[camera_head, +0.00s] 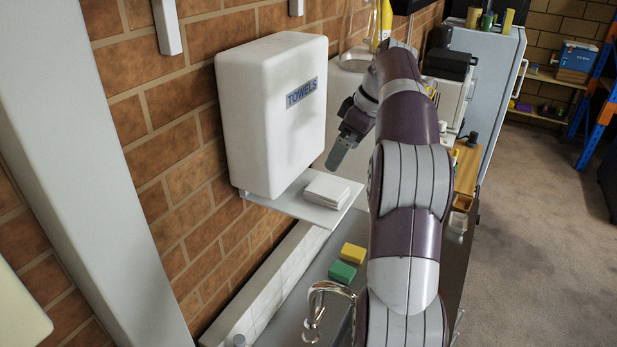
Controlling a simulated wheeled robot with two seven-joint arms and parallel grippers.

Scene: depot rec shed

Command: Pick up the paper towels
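The paper towels (326,190) are a small white folded stack on the shelf (298,211) under a white wall dispenser (262,120) marked TOWELS. My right gripper (336,156) is to the right of the dispenser, above and a little to the right of the stack in the picture, apart from it. It points down and to the left. Its fingers are seen nearly edge-on, so I cannot tell whether they are open. No towel shows in it. My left gripper is out of view.
A counter below the shelf has a yellow sponge (353,253), a green sponge (342,271) and a curved metal tap (330,290). A brick wall runs along the left. Appliances and a grey cabinet (484,75) stand beyond. Open carpet (540,240) lies to the right.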

